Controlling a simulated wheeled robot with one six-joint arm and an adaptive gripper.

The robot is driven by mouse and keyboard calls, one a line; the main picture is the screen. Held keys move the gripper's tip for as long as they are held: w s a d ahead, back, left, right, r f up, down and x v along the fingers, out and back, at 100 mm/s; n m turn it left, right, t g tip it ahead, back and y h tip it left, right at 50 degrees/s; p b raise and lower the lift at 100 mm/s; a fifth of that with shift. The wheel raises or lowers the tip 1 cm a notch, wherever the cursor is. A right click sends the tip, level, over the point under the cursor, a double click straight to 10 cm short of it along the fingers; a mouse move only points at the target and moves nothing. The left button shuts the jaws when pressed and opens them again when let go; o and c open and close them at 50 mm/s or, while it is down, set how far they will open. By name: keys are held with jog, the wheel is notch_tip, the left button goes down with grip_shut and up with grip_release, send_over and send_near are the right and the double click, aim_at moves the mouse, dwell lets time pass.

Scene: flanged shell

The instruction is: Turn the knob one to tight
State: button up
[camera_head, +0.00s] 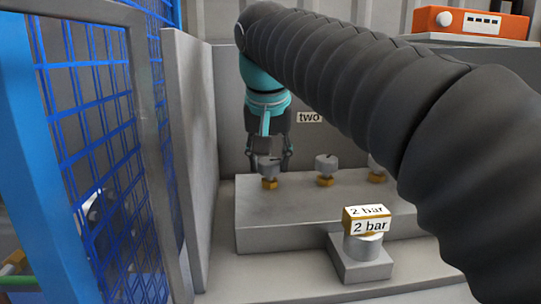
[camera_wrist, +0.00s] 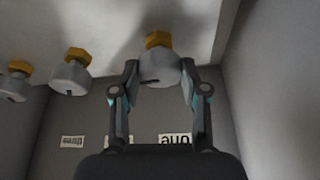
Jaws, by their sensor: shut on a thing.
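Knob one is a grey round knob (camera_head: 266,163) on an orange hex base (camera_head: 269,184), at the left end of a row of knobs on the grey block. My gripper (camera_head: 270,166) points down over it, with a finger on each side. In the wrist view, my gripper (camera_wrist: 158,82) is shut on the grey knob (camera_wrist: 160,68), with its orange base (camera_wrist: 158,40) beyond. A dark slot mark shows on the knob's face. An inverted label "one" (camera_wrist: 176,139) is on the wall near it.
Knob two (camera_head: 326,163) and another knob (camera_head: 376,167) stand right along the grey block (camera_head: 300,212). A "2 bar" block (camera_head: 367,221) sits in front. A blue mesh fence (camera_head: 90,90) and grey side wall (camera_head: 190,150) are left. My arm hides the right side.

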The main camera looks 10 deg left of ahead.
jog(key=shift+m, duration=0.6)
jog(key=o, duration=1.1)
jog(key=shift+o, duration=0.2)
jog(key=v, duration=1.2)
jog(key=shift+a, duration=0.3)
